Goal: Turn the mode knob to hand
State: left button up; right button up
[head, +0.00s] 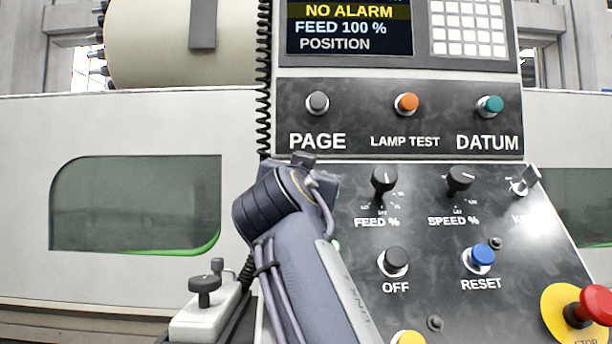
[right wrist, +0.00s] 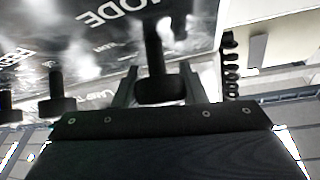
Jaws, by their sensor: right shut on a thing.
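In the right wrist view the black mode knob (right wrist: 160,88) stands between the two fingers of my right gripper (right wrist: 158,76). The fingers are shut on it. The label MODE shows upside down on the dark panel beside it. In the head view my right arm covers that part of the panel, so the knob, its label and the fingertips are hidden there. I cannot read the position the knob points to. My left gripper is in neither view.
Right of my arm on the panel are the FEED % knob (head: 384,181), SPEED % knob (head: 460,180), key switch (head: 526,181), OFF button (head: 395,261), blue RESET button (head: 480,257) and red stop button (head: 592,305). A black coiled cable (head: 263,90) hangs at the left.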

dwell(0.3)
jog(key=o, duration=1)
jog(key=shift+w+a, duration=0.1)
jog(key=shift+c, duration=0.2)
jog(key=b+v, duration=0.4)
jog(key=v, duration=0.3)
jog(key=shift+f, duration=0.2)
jog(key=shift+s, duration=0.45)
